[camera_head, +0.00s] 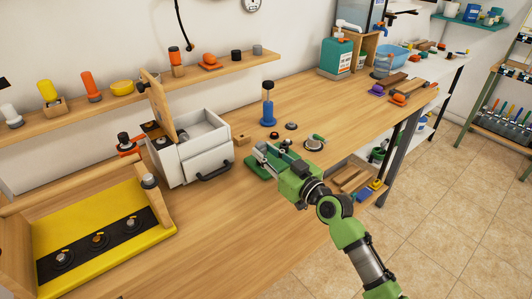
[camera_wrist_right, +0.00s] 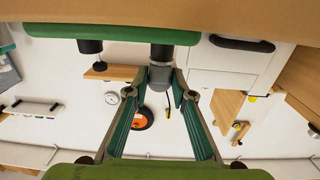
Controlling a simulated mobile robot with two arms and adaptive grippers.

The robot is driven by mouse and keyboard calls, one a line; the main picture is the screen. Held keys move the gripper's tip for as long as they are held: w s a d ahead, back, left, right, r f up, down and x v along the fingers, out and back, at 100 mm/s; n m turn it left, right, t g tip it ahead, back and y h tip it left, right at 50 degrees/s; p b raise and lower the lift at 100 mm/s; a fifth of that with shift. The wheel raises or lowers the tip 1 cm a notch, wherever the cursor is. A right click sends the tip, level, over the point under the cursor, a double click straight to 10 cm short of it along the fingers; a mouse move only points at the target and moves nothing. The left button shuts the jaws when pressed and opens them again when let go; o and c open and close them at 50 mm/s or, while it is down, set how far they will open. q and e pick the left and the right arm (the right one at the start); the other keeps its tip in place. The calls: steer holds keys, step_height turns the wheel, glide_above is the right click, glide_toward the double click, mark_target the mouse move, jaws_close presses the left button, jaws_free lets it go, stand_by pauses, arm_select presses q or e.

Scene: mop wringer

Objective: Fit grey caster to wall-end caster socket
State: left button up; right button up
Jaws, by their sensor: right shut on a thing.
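My right gripper (camera_head: 268,156) is low over the workbench, and its fingertips also show in the right wrist view (camera_wrist_right: 160,92). It is shut on a grey piece, seemingly the grey caster (camera_wrist_right: 160,76). The caster lines up with a black cylindrical post (camera_wrist_right: 162,52) on a green body (camera_wrist_right: 120,34); they look touching, but I cannot tell whether it is seated. A second black post (camera_wrist_right: 90,46) stands on the same body, with nothing on it. In the head view the green body (camera_head: 258,171) lies partly hidden under my gripper. My left gripper is out of view.
A white drawer unit (camera_head: 200,150) with a dark handle stands left of the gripper. A blue cylinder with a black top (camera_head: 268,105) and small round parts (camera_head: 291,126) lie behind. A yellow tray (camera_head: 105,225) is at left. The bench front is clear.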

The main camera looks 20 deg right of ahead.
steer(key=shift+f, duration=0.25)
stand_by(0.4)
steer(key=o, duration=1.1)
steer(key=shift+o, duration=0.2)
steer(key=shift+s, duration=0.1)
